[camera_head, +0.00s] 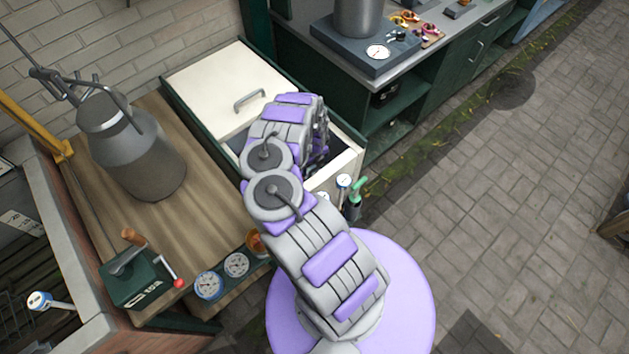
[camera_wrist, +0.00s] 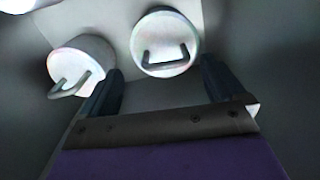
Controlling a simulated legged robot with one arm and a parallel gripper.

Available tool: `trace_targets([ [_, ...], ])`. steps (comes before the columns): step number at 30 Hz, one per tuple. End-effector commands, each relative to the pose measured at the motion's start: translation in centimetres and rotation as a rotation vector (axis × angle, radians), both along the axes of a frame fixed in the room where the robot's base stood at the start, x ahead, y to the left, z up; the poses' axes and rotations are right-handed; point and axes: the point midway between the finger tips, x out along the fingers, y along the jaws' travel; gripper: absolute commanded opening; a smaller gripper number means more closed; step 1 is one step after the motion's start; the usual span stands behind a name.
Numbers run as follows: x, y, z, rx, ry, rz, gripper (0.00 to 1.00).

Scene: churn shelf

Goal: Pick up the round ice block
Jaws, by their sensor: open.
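In the wrist view a round whitish block (camera_wrist: 165,45) with a grey U-shaped handle lies ahead, between the lines of my fingers. A second pale block (camera_wrist: 75,62), rounded with a similar handle, sits to its left, close to my left finger. I cannot tell for certain which one the task means. My gripper (camera_wrist: 162,66) is open, its two dark fingers apart with nothing held between them. In the head view my arm reaches into the opening of a white-lidded green chest (camera_head: 335,168); my gripper and the blocks are hidden there.
Grey walls enclose the blocks closely in the wrist view. Part of another pale thing (camera_wrist: 16,5) shows at the top left. A lid with a handle (camera_head: 225,88) covers the chest's far part. A metal churn (camera_head: 140,165) stands on the wooden counter at left.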

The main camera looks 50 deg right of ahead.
Motion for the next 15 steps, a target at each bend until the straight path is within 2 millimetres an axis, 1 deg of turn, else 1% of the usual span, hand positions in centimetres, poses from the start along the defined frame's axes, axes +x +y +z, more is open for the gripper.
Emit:
trace_targets([
  [1, -0.2, -0.2, -1.1, 0.003, 0.002, -0.003, 0.97],
  [3, -0.2, -0.3, -2.3, 0.005, 0.002, -0.003, 0.97],
  [7, -0.2, -0.5, -4.0, 0.005, 0.002, -0.003, 0.97],
  [10, -0.2, -0.5, -4.7, 0.005, 0.002, -0.001, 0.97],
  [15, -0.1, -0.1, -4.6, 0.001, 0.002, -0.001, 0.97],
])
